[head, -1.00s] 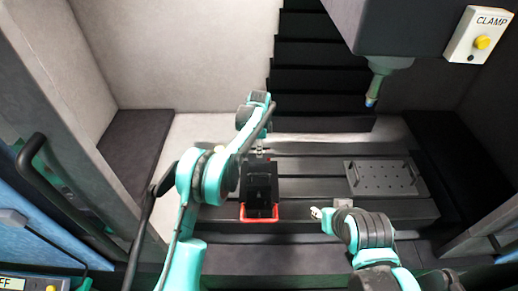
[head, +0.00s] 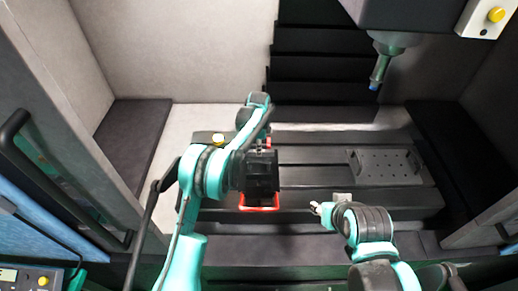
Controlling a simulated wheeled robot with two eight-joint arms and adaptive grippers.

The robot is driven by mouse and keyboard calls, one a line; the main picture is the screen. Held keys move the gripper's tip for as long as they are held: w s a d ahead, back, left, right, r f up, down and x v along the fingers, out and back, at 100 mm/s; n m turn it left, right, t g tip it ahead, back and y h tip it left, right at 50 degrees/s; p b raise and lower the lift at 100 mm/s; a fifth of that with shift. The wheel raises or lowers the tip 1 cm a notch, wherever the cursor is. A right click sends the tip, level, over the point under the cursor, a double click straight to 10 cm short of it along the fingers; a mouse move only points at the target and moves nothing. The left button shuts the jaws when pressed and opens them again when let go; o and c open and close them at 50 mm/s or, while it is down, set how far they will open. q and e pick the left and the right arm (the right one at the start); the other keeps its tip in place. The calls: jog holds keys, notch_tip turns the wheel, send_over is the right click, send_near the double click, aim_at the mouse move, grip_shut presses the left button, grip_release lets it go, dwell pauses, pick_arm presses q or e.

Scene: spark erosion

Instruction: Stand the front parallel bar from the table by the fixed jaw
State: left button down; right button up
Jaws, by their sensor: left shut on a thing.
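My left gripper (head: 262,178) is a dark shape at the end of the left arm, over the vise on the machine table. It is shut on the front parallel bar, which is mostly hidden by the gripper. I cannot tell whether the bar touches the fixed jaw. The vise shows only by its red edge (head: 260,208) in front, and its jaws are hidden. My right gripper (head: 317,208) is small and low over the table's front edge, to the right of the vise. I cannot tell how far its fingers are apart.
The dark slotted table (head: 318,178) has free room between the vise and a grey plate with holes (head: 391,164) on the right. A door handle (head: 45,190) stands at the left.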

pick_arm(q)
jog(key=c, duration=1.5)
grip_release()
jog(key=shift+s, duration=0.1)
jog(key=shift+o, duration=0.2)
notch_tip(320, 180, up, 11)
jog(key=p, duration=0.5)
